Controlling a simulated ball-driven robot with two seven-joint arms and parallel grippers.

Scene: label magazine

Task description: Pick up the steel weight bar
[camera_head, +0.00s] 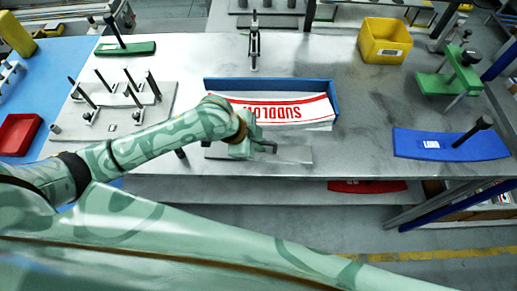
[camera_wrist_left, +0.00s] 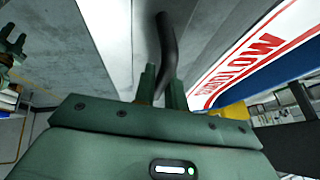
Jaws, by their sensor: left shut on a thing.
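The steel weight bar (camera_head: 292,155) is a flat grey bar in front of the blue label magazine (camera_head: 333,100), near the table's front edge. Its dark handle (camera_wrist_left: 166,40) stands between the fingers of my left gripper (camera_head: 268,147) in the left wrist view. The left gripper (camera_wrist_left: 163,90) is shut on this handle. My gripper and wrist hide part of the bar in the head view. I cannot tell whether the bar touches the table. White labels with red print (camera_head: 285,109) lie in the magazine.
A grey plate with several upright pegs (camera_head: 150,115) lies left. A blue curved piece with a black handle (camera_head: 430,146), a yellow bin (camera_head: 384,40) and a green stand (camera_head: 455,75) are right. A black upright tool (camera_head: 254,45) stands behind the magazine. A red tray (camera_head: 18,134) is far left.

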